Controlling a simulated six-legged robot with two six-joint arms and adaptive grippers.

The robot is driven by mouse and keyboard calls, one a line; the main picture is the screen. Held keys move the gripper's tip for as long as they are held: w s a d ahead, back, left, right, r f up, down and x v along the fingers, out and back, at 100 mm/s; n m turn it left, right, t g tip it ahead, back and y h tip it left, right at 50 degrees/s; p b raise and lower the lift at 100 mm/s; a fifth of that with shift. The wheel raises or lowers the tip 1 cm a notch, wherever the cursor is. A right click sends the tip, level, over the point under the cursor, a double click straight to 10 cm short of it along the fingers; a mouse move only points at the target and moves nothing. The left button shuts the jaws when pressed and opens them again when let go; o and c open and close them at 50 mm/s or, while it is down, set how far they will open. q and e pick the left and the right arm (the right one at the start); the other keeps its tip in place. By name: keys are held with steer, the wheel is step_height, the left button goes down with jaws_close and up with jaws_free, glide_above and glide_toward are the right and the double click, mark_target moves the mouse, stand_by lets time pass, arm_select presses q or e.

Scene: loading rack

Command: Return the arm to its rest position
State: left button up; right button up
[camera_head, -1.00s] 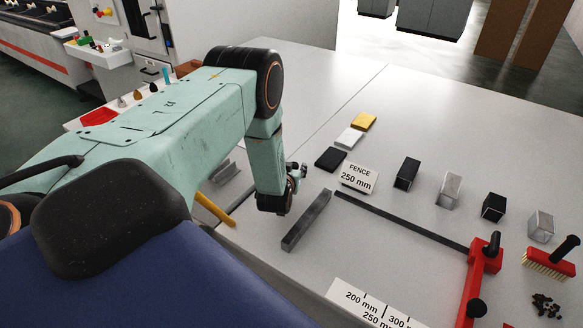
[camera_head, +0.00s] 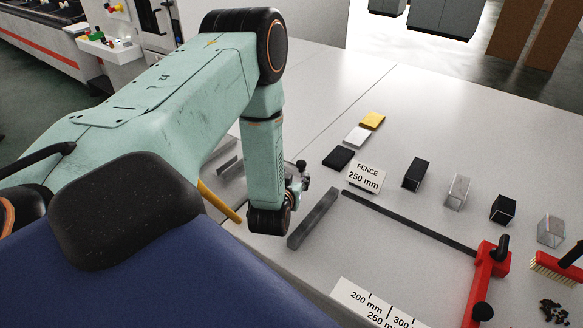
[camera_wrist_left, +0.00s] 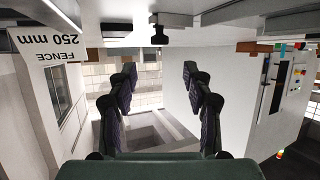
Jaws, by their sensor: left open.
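My left arm (camera_head: 190,85) is pale green with black joints and reaches in from the left, bent down at the elbow. Its left gripper (camera_head: 300,178) is mostly hidden behind the wrist in the head view; only small dark parts show above the bench (camera_head: 345,78). In the left wrist view, the two dark fingers of the left gripper (camera_wrist_left: 160,85) stand wide apart with nothing between them. My right gripper is in neither view.
A grey metal bar (camera_head: 314,218) lies close right of my wrist. The FENCE 250 mm sign (camera_head: 364,177), a dark rail (camera_head: 410,221), a red clamp (camera_head: 487,270), several short block pieces and a red brush (camera_head: 558,268) are farther right. The far bench is clear.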

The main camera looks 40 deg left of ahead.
arm_select(q)
steer(key=shift+v, duration=0.85)
steer(key=shift+w, duration=0.1)
